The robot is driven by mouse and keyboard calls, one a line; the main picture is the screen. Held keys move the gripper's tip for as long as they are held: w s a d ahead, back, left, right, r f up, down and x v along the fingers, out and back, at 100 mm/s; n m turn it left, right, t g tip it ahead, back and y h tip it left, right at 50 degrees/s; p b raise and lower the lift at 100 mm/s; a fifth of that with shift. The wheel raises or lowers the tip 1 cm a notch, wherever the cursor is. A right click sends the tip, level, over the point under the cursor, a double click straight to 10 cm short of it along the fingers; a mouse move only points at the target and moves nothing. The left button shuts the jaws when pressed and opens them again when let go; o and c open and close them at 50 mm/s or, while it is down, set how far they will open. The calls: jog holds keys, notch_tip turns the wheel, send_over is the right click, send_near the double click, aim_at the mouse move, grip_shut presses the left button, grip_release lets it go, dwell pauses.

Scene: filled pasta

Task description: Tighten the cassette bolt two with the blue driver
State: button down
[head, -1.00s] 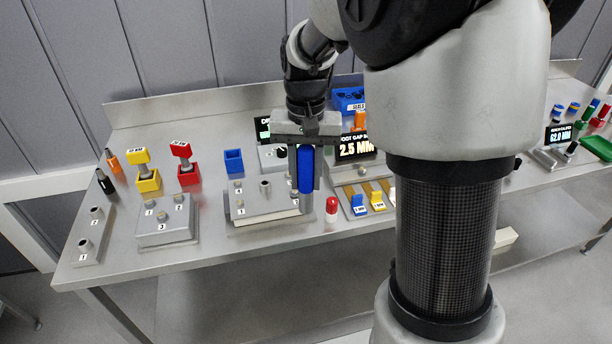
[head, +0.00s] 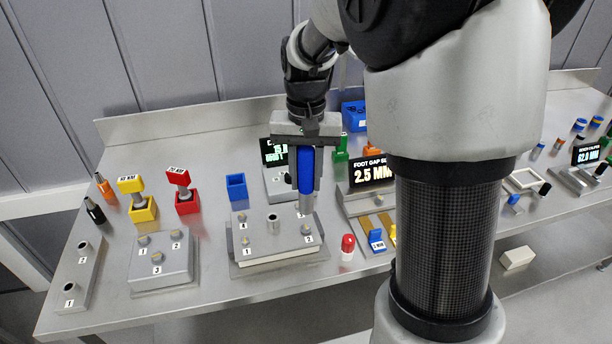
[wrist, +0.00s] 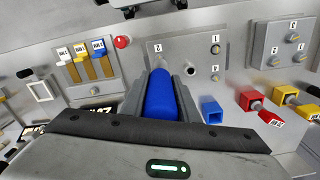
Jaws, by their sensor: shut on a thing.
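My gripper (head: 306,146) is shut on the blue driver (head: 306,172) and holds it upright, tip down, over the right side of the grey cassette block (head: 285,247). Its metal shaft ends close to the bolt (head: 306,228) beside the label 2; I cannot tell whether the tip touches it. In the wrist view the blue driver (wrist: 161,96) lies between the fingers, its far end by the label 2 on the cassette block (wrist: 185,57). Two more numbered bolts are on the block's other side, with a hollow post (head: 272,223) between.
A red-capped piece (head: 347,246) stands right of the block, near the gap display (head: 372,174). An open blue box (head: 237,186) stands behind it. Left are red (head: 187,202) and yellow (head: 143,209) holders and a smaller numbered block (head: 162,262). The front bench strip is bare.

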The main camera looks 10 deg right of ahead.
aim_at(306, 201)
jog(key=shift+f+b, duration=1.75)
jog(key=shift+f, duration=1)
jog(key=shift+f+b, duration=0.35)
jog(key=shift+f, duration=0.55)
dwell(0.5)
jog(key=shift+r+p, duration=2.05)
jog(key=shift+r, duration=0.5)
jog(key=shift+w, duration=0.1)
